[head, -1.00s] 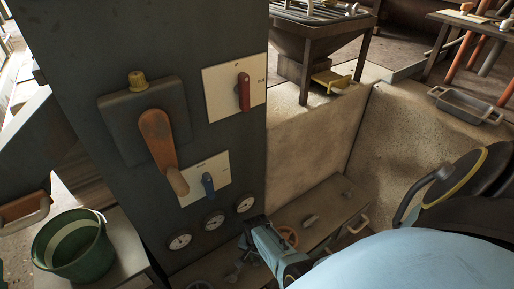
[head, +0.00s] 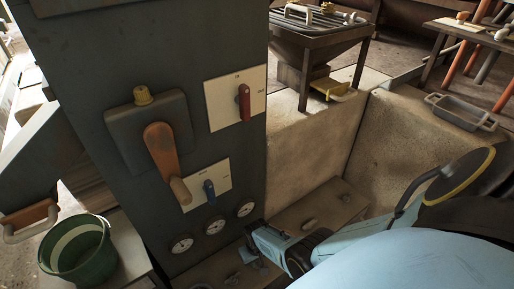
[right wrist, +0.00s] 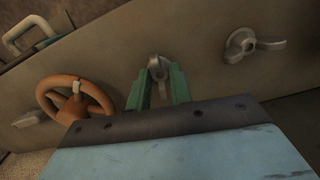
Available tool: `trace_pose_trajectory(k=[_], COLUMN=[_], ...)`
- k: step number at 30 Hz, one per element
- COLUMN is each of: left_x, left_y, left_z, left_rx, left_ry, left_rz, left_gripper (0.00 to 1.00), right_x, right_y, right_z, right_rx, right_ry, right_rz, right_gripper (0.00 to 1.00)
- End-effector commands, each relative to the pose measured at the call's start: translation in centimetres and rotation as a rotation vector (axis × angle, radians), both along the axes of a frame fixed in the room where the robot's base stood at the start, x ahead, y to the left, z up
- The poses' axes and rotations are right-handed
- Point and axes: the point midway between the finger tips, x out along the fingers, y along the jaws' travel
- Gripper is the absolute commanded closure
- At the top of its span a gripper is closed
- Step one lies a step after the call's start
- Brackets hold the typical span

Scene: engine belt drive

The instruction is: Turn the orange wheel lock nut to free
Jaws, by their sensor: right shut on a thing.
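In the head view my right gripper (head: 252,256) is low in the middle, below the gauges, and the orange wheel is hidden there. My left gripper is not in view.
A grey wing nut (right wrist: 254,45) is right of the held nut. A grey lever (right wrist: 30,118) and a pale handle (right wrist: 27,32) are at the left. The dark cabinet (head: 90,100) carries a large orange lever (head: 161,153) and gauges (head: 214,225). A green bucket (head: 78,250) stands lower left.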

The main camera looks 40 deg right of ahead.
Motion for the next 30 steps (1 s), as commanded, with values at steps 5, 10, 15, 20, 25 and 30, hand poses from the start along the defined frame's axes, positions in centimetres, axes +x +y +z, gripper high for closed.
trace_pose_trajectory(k=[5, 10, 15, 20, 25, 30], left_x=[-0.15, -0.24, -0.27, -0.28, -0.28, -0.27], left_y=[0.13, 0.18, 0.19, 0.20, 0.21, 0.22], left_z=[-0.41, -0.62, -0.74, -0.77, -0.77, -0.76], left_rx=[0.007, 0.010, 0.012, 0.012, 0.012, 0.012], left_ry=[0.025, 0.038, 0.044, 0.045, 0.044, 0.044], left_rz=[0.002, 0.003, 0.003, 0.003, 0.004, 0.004], left_gripper=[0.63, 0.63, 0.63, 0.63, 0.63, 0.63], right_x=[-0.16, -0.16, -0.18, -0.19, -0.19, -0.15], right_y=[-0.08, -0.08, -0.07, -0.06, -0.06, -0.05], right_z=[-0.06, -0.08, -0.10, -0.10, -0.10, -0.08], right_rx=[-0.001, -0.001, -0.001, 0.000, -0.001, 0.000], right_ry=[0.003, 0.003, 0.003, 0.003, 0.003, 0.003], right_rz=[0.083, 0.129, 0.146, 0.149, 0.148, 0.148], right_gripper=[1.00, 1.00, 1.00, 1.00, 1.00, 0.60])
